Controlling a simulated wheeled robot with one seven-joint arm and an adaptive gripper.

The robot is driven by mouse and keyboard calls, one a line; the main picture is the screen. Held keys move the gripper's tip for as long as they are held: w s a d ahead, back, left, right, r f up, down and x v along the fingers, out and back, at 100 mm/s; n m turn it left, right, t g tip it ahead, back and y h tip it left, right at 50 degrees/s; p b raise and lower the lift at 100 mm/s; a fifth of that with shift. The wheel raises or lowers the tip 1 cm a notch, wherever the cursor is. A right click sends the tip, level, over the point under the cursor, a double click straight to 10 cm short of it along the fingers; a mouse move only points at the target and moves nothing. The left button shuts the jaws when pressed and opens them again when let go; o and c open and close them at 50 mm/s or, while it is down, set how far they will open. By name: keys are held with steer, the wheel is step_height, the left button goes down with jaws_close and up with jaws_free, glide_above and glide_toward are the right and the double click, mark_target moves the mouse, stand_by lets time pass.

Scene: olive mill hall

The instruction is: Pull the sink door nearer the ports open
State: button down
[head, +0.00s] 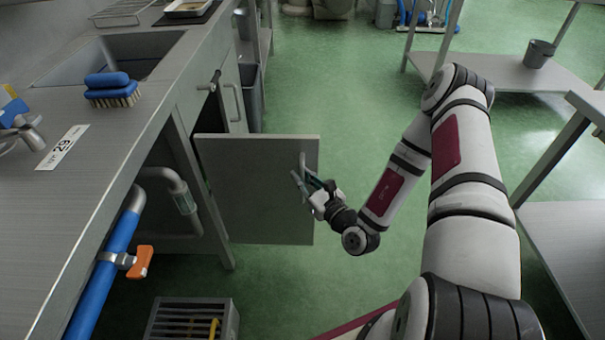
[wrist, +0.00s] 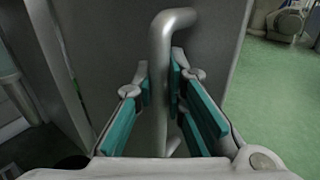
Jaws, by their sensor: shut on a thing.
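The sink door (head: 252,200) is a grey metal panel under the sink counter. It stands swung out from the cabinet front, and the cabinet space with its pipes shows to its left. Its bar handle (head: 303,163) is near the door's right edge. My gripper (head: 306,186) is at the handle. In the wrist view the door (wrist: 110,45) fills the background, and the teal finger pads of my gripper (wrist: 160,92) are closed around the upright handle (wrist: 158,60). The lower end of the handle is partly hidden by the gripper.
Another cabinet door (head: 229,95) with a handle is shut farther back. A blue pipe with an orange valve lever (head: 140,262) is at the front left. A floor grate (head: 190,318) lies below. Green floor is clear behind the door. Steel tables (head: 570,225) stand at right.

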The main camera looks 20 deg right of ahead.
steer(key=shift+s+d+f+m+h, duration=0.1)
steer(key=shift+s+m+h, duration=0.2)
steer(key=shift+s+h, duration=0.15)
steer(key=c, duration=1.6)
jaws_free()
steer(key=s+d, duration=0.2)
steer(key=s, duration=0.9)
steer(key=shift+s, duration=0.35)
